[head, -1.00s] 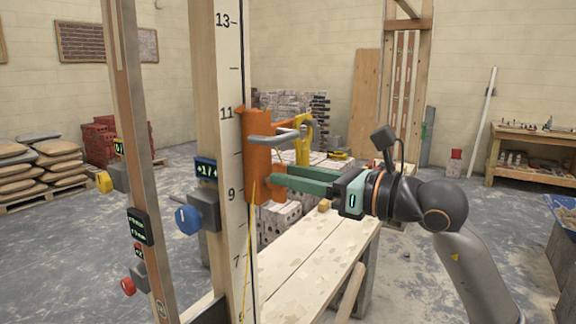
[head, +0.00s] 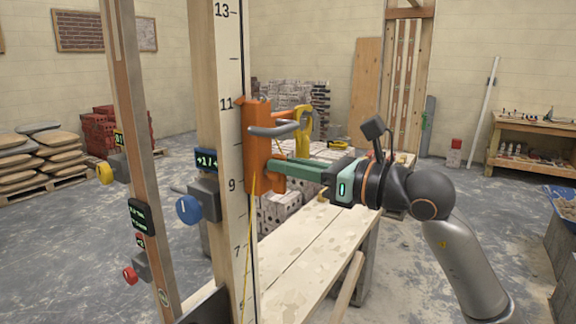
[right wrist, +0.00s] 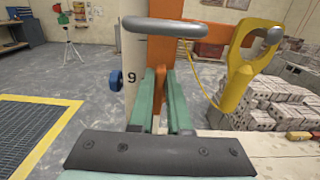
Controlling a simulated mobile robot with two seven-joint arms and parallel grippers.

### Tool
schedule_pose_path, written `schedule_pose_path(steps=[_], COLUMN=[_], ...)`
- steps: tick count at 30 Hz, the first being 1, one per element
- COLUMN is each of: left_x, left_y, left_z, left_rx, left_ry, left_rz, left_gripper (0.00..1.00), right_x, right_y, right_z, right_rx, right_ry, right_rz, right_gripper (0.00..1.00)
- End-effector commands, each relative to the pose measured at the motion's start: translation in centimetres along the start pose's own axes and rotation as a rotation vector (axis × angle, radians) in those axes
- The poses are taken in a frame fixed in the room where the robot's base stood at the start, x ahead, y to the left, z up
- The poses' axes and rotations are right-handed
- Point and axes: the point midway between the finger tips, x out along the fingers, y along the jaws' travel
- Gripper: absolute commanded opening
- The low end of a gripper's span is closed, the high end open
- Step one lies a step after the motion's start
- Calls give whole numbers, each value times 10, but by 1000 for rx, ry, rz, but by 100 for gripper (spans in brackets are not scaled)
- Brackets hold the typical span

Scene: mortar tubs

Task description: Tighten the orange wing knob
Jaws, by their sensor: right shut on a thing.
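An orange bracket (head: 262,150) is fixed on the wooden post with the number scale, between about the 9 and 11 marks. It carries a grey bar handle (head: 272,131). My right gripper (head: 272,168) reaches in from the right, its green fingers against the lower part of the bracket. In the right wrist view the gripper (right wrist: 160,78) has a narrow orange piece, the wing knob (right wrist: 160,103), between its fingers and is shut on it. The knob is mostly hidden by the fingers in the head view. My left gripper is not in view.
Blue (head: 188,210), yellow (head: 104,172) and red (head: 130,275) knobs sit on the posts at left. A plank bench (head: 310,250) lies below my right arm. Grey brick stacks (head: 285,212) stand beyond it.

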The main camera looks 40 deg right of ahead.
Motion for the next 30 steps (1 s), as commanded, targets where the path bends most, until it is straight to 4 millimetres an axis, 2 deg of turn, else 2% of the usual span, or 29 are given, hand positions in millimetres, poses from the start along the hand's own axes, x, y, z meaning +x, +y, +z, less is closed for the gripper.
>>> schedule_pose_path(steps=[17, 23, 30], left_x=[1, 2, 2], left_y=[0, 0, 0], left_z=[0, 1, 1], left_rx=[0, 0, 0], left_ry=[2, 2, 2], left_rz=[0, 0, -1], left_gripper=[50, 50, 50], right_x=[1, 1, 1], right_y=[0, -2, -5], right_z=[-3, -4, -4], right_rx=[35, 136, 341], right_ry=[9, 9, 8], right_rz=[2, 2, 2], right_gripper=[0, 0, 0])
